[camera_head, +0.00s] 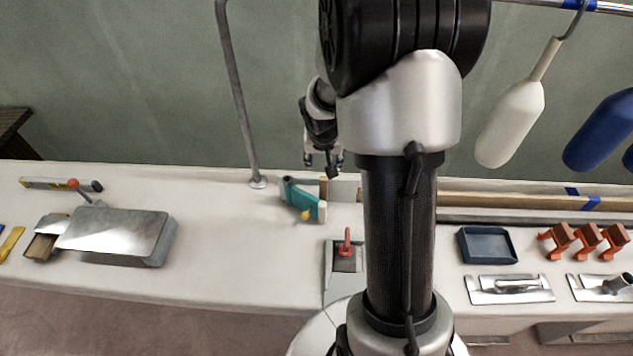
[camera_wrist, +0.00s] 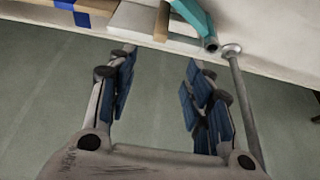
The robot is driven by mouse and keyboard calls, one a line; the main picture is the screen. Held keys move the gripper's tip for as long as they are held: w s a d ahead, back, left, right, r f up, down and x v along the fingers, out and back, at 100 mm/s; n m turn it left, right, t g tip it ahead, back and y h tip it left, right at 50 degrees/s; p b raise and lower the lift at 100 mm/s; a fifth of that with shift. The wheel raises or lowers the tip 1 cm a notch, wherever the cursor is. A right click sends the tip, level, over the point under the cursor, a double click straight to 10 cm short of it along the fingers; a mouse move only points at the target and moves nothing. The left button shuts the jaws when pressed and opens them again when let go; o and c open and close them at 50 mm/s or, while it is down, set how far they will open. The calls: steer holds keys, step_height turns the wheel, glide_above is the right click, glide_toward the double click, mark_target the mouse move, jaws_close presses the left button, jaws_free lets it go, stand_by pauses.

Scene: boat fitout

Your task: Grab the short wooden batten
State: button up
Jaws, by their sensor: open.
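A short wooden batten (camera_wrist: 161,22) shows at the top of the wrist view, a narrow tan piece at the bench edge. It lies between a pale block and a teal tool. In the head view the batten (camera_head: 323,187) is a small tan strip beside the teal tool (camera_head: 301,199). My gripper (camera_wrist: 160,62) is open and empty, its blue-padded fingers spread apart. The batten lies beyond the fingertips in the wrist view, apart from them. In the head view my gripper (camera_head: 323,164) hangs just behind the batten, partly hidden by my arm.
A grey post (camera_head: 241,100) stands on the bench left of my gripper. A pale block (camera_wrist: 132,17) adjoins the batten. Long battens with blue tape (camera_head: 520,201) lie to the right. White and blue fenders (camera_head: 511,123) hang at upper right. A metal box (camera_head: 115,232) stands at left.

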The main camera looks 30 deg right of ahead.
mark_target(324, 178)
steer(key=b+x, duration=0.5)
steer(key=x, duration=1.1)
steer(key=shift+c, duration=0.2)
jaws_close()
